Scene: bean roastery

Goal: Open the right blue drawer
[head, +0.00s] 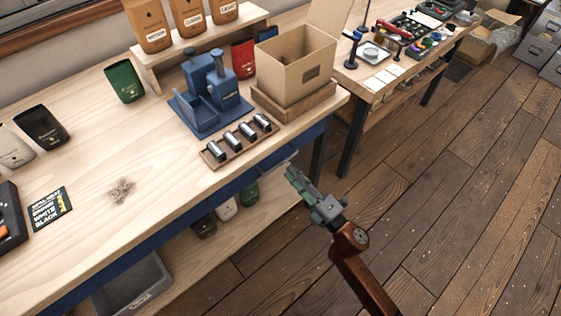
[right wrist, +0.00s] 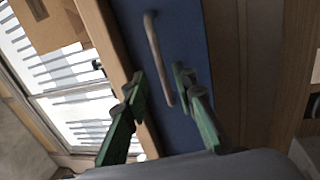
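The right blue drawer (right wrist: 187,38) fills the middle of the right wrist view as a flat blue front. A grey bar handle (right wrist: 152,40) runs along it. My right gripper (head: 294,178) is just in front of the right end of that front. In the wrist view its green fingers (right wrist: 159,76) are apart, one on each side of the handle's near end; I cannot tell whether they touch it. My left gripper is out of view.
A blue press (head: 212,95), a rack of metal cylinders (head: 240,140) and a cardboard box (head: 295,65) stand on the bench (head: 90,130) above. Bags and a grey bin (head: 130,287) are on the lower shelf. The wooden floor (head: 450,190) to the right is clear.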

